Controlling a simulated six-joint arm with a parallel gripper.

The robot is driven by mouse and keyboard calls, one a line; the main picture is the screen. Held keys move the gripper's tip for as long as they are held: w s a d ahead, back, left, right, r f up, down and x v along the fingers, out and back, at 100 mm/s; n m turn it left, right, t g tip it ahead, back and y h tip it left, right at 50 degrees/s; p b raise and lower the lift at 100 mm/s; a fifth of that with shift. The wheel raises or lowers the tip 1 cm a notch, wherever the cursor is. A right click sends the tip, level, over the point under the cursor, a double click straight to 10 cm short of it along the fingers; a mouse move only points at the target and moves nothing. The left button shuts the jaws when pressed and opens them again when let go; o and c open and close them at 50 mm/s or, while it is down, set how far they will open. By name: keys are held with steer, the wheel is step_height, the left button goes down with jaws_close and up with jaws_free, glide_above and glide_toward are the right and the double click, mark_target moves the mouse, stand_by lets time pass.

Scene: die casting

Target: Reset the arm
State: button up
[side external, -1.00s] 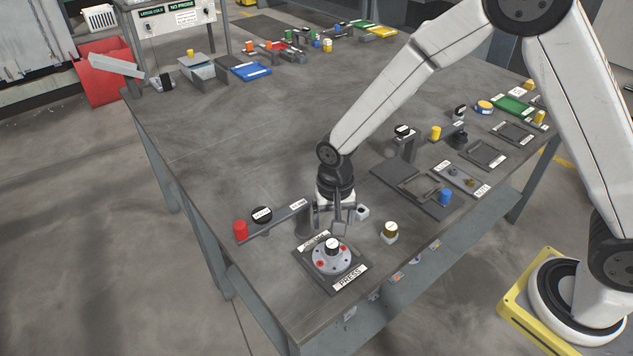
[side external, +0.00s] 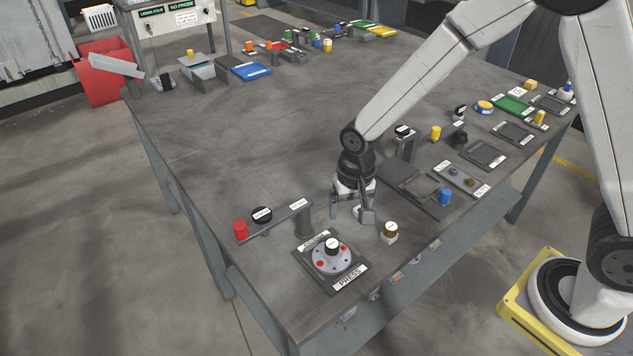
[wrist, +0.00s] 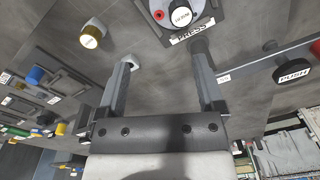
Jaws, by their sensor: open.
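My gripper (side external: 350,213) is open and points down over the near part of the table, with nothing visible between its fingers. It is behind the press plate (side external: 310,264) and to the right of the grey post and bar with a red end (side external: 241,230). In the wrist view, the two fingers of my gripper (wrist: 160,62) are spread wide with bare tabletop between them. The press plate, with its round disc and black knob (wrist: 181,16), shows at the top of that view.
A brass-coloured knob on a white base (side external: 390,231) stands close right of my gripper. A blue cylinder (side external: 445,197) and dark trays (side external: 487,153) lie farther right. A grey post (side external: 404,145) stands behind. The table's left middle (side external: 240,140) is clear.

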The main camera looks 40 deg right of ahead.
steer(key=s+d+r+n+t, duration=0.2)
steer(key=s+d+r+n, duration=0.2)
steer(key=s+d, duration=0.5)
step_height(320, 180, up, 2)
steer(key=shift+s+r+n, duration=0.15)
steer(key=shift+s+n, duration=0.25)
steer(key=shift+s, duration=0.3)
